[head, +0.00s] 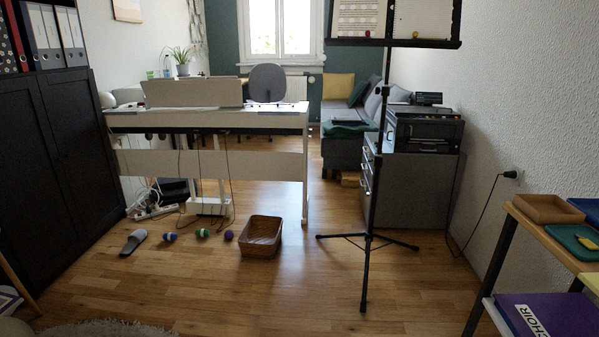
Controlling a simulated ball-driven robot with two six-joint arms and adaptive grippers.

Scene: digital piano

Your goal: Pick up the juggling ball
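Three small balls lie in a row on the wooden floor in front of the white digital piano (206,117). The left one is a blue and white ball (169,237), the middle one is a green and pale ball (202,233), and the right one is a dark purple ball (229,236). They are small in the view, so I cannot tell which is the juggling ball. Neither of my grippers shows in the head view.
A wicker basket (261,237) stands right of the balls, and a grey slipper (133,242) lies left of them. A black music stand (368,240) spreads its legs on the right. Cables and a power strip (155,212) lie behind.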

